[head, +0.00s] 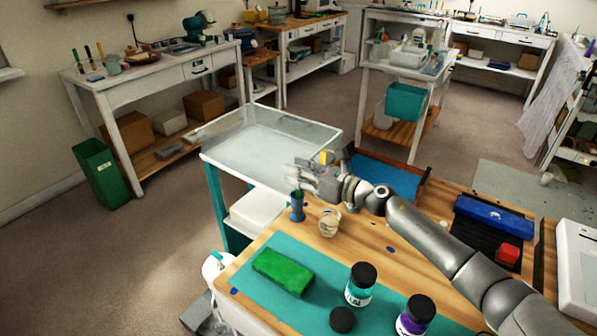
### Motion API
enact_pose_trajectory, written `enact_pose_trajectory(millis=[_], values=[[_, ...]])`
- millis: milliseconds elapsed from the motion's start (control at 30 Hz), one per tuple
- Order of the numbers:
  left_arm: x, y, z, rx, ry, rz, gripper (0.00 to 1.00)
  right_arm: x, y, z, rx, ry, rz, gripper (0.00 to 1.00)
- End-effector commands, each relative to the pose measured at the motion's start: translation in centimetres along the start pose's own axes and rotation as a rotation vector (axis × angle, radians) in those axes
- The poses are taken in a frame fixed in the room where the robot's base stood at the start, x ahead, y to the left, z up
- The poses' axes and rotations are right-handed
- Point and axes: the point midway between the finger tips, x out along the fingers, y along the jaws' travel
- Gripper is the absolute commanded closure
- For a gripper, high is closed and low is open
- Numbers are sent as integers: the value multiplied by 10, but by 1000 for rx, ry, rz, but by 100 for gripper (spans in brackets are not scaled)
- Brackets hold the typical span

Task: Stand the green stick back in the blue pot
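The small blue pot (297,211) stands upright on the wooden table near its back left edge. A short dark green piece (298,191), which looks like the green stick, shows at the pot's mouth. Its upper part is hidden or blends into my gripper. My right gripper (301,176) reaches in from the right and is just above the pot, close to the green piece. The fingers are small and overlap the clear tray behind, so I cannot tell whether they are closed on the stick. My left gripper is not in view.
A clear cup (329,223) stands close right of the pot. A green block (283,271), a teal-labelled jar (360,284) and a purple-labelled jar (415,315) are on the teal mat (322,303). A clear-walled tray (262,140) is behind the pot. Bare wood surrounds the pot.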

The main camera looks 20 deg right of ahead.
Motion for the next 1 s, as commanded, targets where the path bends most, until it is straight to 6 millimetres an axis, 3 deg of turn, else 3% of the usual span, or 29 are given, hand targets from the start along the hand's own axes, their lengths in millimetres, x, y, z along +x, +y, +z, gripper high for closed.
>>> enact_pose_trajectory(millis=[267, 700, 1000], values=[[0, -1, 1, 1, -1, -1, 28, -12, -1, -2, 0, 2, -1, 70], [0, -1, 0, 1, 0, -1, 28, -92, 0, -2, 1, 3, -1, 70], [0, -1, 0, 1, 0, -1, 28, -118, 0, -1, 1, 1, 0, 70]])
